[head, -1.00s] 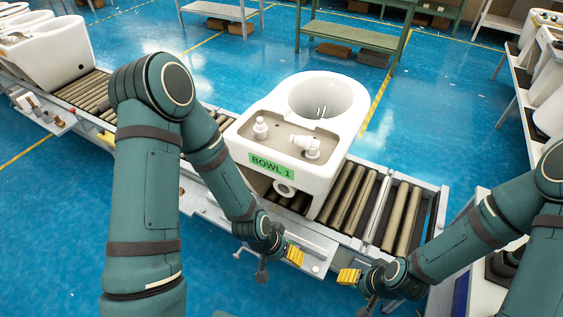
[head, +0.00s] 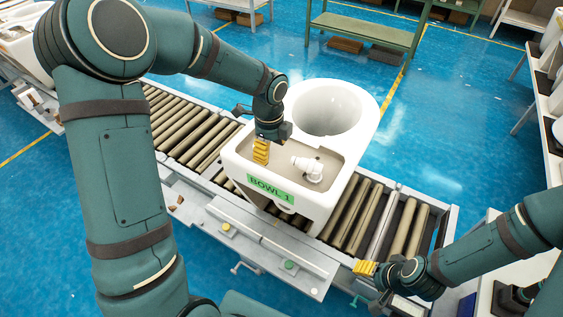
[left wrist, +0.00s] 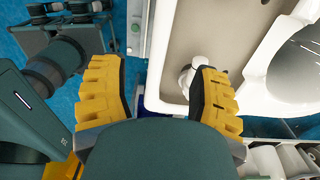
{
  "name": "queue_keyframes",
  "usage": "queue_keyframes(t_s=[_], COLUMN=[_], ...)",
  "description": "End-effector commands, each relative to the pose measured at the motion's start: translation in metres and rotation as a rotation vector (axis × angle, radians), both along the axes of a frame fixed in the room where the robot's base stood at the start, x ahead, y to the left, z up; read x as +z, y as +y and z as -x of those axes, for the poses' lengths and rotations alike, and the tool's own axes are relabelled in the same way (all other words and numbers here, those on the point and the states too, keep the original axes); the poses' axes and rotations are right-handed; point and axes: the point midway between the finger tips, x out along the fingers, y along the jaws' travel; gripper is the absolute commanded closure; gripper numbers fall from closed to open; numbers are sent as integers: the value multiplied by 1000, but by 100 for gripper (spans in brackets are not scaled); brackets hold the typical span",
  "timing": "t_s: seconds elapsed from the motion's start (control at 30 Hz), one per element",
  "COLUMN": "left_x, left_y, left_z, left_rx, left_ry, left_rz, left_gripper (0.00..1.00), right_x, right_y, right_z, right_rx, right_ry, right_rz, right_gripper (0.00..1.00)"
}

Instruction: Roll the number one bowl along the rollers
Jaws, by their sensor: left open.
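The number one bowl (head: 233,160) is a white toilet bowl with a green BOWL 1 label (head: 270,189) on its near side. It sits upright on the rollers (head: 352,220). My left gripper (head: 262,150) is over the bowl's near-left part, hiding one of its two white fittings; the other fitting (head: 308,168) shows. In the left wrist view, my left gripper (left wrist: 158,98) is open, with the bowl's rim (left wrist: 153,85) between its yellow fingers; contact cannot be told. My right gripper (head: 365,268) is low by the conveyor's front edge, apart from the bowl; its opening is unclear.
Bare rollers (head: 185,125) lie left of the bowl, and a few more lie at its right. A front panel with buttons (head: 289,265) juts out below the bowl. More white bowls (head: 22,42) stand at the far left. A green table (head: 365,33) stands behind.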

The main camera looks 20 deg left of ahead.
Motion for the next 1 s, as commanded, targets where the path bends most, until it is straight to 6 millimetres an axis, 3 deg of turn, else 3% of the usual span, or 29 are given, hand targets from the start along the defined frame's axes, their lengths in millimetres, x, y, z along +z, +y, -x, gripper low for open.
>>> queue_keyframes(t_s=[0.27, 0.7, 1.0], left_x=[-15, -98, -133], left_y=[1, 0, 0], left_z=[0, 1, 1], left_rx=[-2, -2, -1], left_ry=[3, 4, 1], left_rz=[-2, -1, -1], left_gripper=[38, 38, 38], right_x=[-2, -15, -20], right_y=[0, 1, 1], right_z=[1, 5, 7], right_rx=[1, 9, 11], right_ry=[3, 11, 16], right_rz=[0, -2, -3], right_gripper=[38, 38, 38])
